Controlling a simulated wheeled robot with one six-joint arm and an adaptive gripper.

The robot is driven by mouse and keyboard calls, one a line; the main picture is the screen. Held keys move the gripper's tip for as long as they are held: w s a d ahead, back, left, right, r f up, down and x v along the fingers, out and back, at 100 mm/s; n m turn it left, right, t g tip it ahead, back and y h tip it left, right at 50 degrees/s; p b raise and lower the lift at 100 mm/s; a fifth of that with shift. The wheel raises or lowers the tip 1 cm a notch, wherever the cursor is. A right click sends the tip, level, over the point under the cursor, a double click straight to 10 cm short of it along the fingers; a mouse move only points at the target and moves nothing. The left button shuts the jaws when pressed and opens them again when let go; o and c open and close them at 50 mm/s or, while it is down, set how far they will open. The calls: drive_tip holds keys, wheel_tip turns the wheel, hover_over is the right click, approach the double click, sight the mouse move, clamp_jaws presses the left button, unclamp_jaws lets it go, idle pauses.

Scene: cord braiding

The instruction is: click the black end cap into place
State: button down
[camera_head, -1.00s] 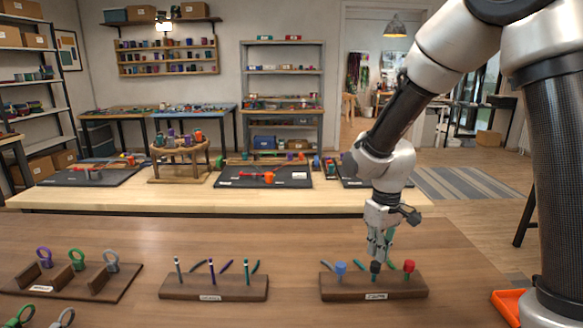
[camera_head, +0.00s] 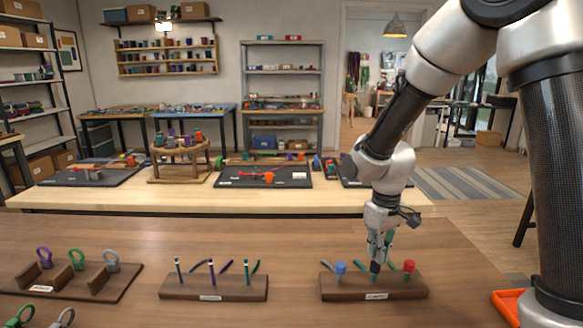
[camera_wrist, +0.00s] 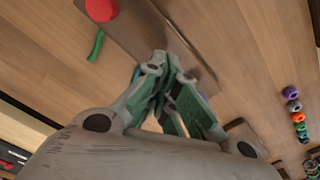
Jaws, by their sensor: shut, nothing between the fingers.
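The wooden stand (camera_head: 333,290) at the front right carries a blue cap (camera_head: 341,268) on its left and a red cap (camera_head: 409,266) on its right. The black end cap (camera_head: 375,267) is in the middle, mostly hidden, with only a small dark patch showing under my fingertips. My gripper (camera_head: 376,259) points down, shut and empty, right over that middle spot. I cannot tell whether it touches the cap. In the wrist view, my gripper (camera_wrist: 165,68) covers the middle of the stand (camera_wrist: 143,27). The red cap (camera_wrist: 101,9) shows there, but the black cap does not.
A second stand (camera_head: 214,288) with several upright cords is left of the first. A ring stand (camera_head: 62,286) is at the far left, with loose rings nearby. An orange tray (camera_head: 506,306) lies at the right edge. Bare table separates the stands.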

drive_tip(key=shift+f, duration=1)
drive_tip(key=shift+r, duration=4)
drive_tip(key=s+d+r+m+t, duration=0.2)
drive_tip(key=s+d+r, duration=0.4)
drive_tip(key=s, duration=0.3)
drive_tip(key=s+d+r+m+t, duration=0.2)
drive_tip(key=s+d+r+m, duration=0.2)
drive_tip(key=s+d+r, duration=0.3)
drive_tip(key=s+d, duration=0.2)
drive_tip(key=s, duration=0.1)
drive_tip(key=shift+r, duration=0.2)
